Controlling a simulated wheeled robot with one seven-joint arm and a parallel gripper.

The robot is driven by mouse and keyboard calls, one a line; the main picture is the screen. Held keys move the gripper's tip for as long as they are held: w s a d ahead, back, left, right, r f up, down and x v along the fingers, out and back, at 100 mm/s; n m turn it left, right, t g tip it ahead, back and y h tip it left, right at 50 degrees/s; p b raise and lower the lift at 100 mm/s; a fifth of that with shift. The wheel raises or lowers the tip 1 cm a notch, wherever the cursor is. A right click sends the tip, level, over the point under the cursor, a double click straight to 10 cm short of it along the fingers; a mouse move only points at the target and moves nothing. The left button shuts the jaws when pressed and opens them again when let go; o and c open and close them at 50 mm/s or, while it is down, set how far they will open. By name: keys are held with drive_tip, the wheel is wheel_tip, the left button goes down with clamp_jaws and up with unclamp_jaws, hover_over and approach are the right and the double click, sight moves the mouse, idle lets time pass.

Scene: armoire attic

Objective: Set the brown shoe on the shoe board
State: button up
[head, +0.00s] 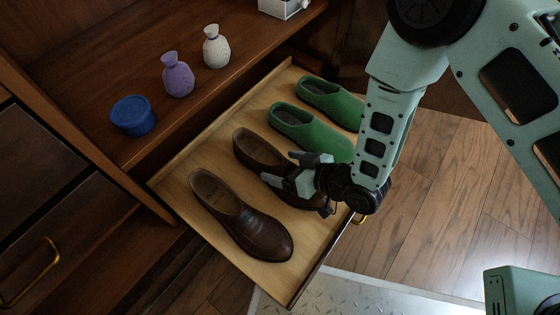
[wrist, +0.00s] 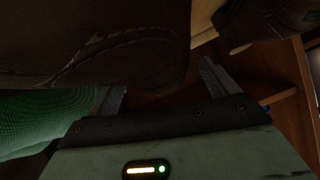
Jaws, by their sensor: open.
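Two brown shoes are in the head view. One brown shoe (head: 242,217) lies at the near left of the pulled-out wooden shoe board (head: 200,155). The other brown shoe (head: 258,152) is beside it to the right, on or just over the board, partly hidden by my gripper (head: 288,169). My gripper is open, its fingers at this second shoe's middle. In the wrist view, dark brown leather with stitching (wrist: 120,55) fills the top, close to the two spread fingers (wrist: 160,88). I cannot tell whether the fingers touch it.
Two green clogs (head: 312,132) (head: 332,100) stand on the board's far right part, close to my gripper. On the shelf above are a blue round container (head: 133,116), a purple vase (head: 177,76) and a white vase (head: 216,48). Wooden floor (head: 430,205) lies to the right.

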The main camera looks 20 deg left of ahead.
drive_tip(key=p+v, duration=0.4)
drive_tip(key=v, duration=0.6)
drive_tip(key=shift+s+d+r, duration=0.1)
drive_tip(key=shift+d, duration=0.05)
drive_tip(key=w+d+r+h, duration=0.1)
drive_tip(key=w+r+h, duration=0.2)
drive_tip(key=r, duration=0.4)
drive_tip(key=w+d+r+h, duration=0.2)
drive_tip(key=r+h, duration=0.1)
drive_tip(key=r, duration=0.3)
drive_tip(key=s+d+r+m+g+h, duration=0.3)
drive_tip(key=s+d+r+h, duration=0.2)
drive_tip(key=s+d+r, duration=0.5)
wheel_tip(320, 180, up, 5)
drive_tip(key=s, duration=0.2)
drive_tip(key=shift+s+d+f+g, duration=0.15)
drive_tip(key=shift+s+d+g, duration=0.2)
drive_tip(key=shift+s+g, duration=0.05)
